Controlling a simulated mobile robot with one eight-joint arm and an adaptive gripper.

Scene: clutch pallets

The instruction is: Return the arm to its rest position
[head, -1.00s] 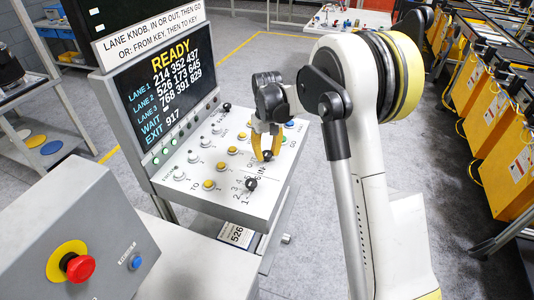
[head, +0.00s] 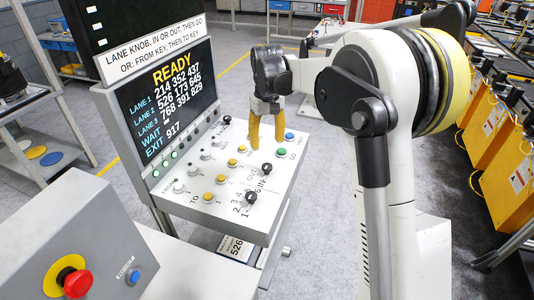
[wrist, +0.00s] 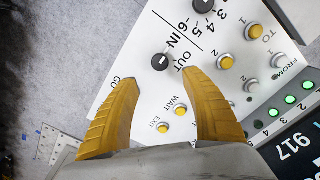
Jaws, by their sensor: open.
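My gripper (head: 266,133) hangs over the right part of the sloped control panel (head: 178,207) in the head view, with its yellow fingers pointing down. The fingers are apart and nothing is between them. In the wrist view my gripper (wrist: 158,105) shows two spread yellow fingers above the panel, with the black IN/OUT knob (wrist: 160,62) beyond the tips. In the head view that knob (head: 267,169) is just below and right of the fingers. A second black knob (head: 251,197) is nearer. My arm is folded up at the right of the head view.
The screen (head: 168,97) behind the panel reads READY with lane numbers. A grey box with a red stop button (head: 77,284) and a blue button (head: 133,277) stands at the front left. Yellow-orange machines (head: 503,180) line the right side. Grey floor is open behind the panel.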

